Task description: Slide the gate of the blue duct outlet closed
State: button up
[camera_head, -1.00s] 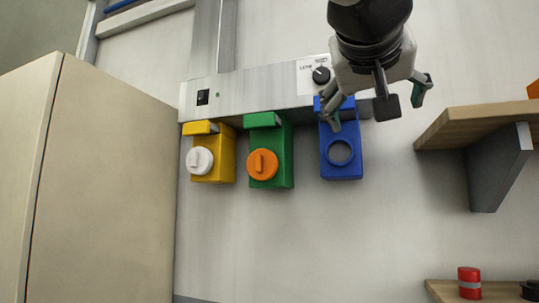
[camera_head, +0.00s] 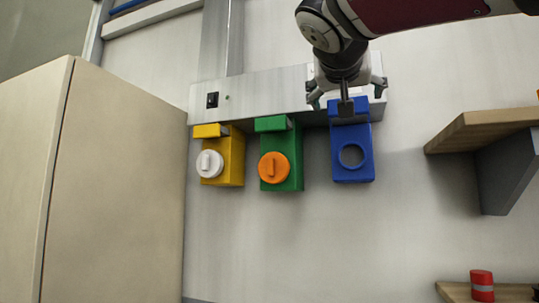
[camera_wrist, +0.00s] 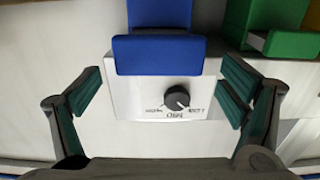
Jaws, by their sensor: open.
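The blue duct outlet (camera_head: 352,165) hangs under the metal duct at the right of the row, with a round open hole in its front. Its blue gate (camera_head: 362,106) sticks out at the top of the outlet. My gripper (camera_head: 346,100) is open, in front of the duct and the gate, and partly covers both. In the wrist view, the blue gate (camera_wrist: 160,55) lies ahead, between and beyond the spread fingers of my gripper (camera_wrist: 160,97). Nothing is between the fingertips. I cannot tell how far the fingers are from the gate.
A green outlet (camera_head: 296,165) with an orange cap and a yellow outlet (camera_head: 232,165) with a white cap hang left of the blue one. A tall beige cabinet (camera_head: 115,180) stands at left. A wooden shelf (camera_head: 480,130) juts out at right. The wall below the outlets is clear.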

jog(key=shift+x, duration=1.35)
jog(key=shift+c, duration=0.2)
jog(key=c, duration=1.6)
jog(key=shift+x, duration=1.7)
jog(key=shift+c, duration=0.2)
jog(key=shift+s, duration=0.1)
jog(key=o, duration=1.7)
jog(key=v, duration=1.2)
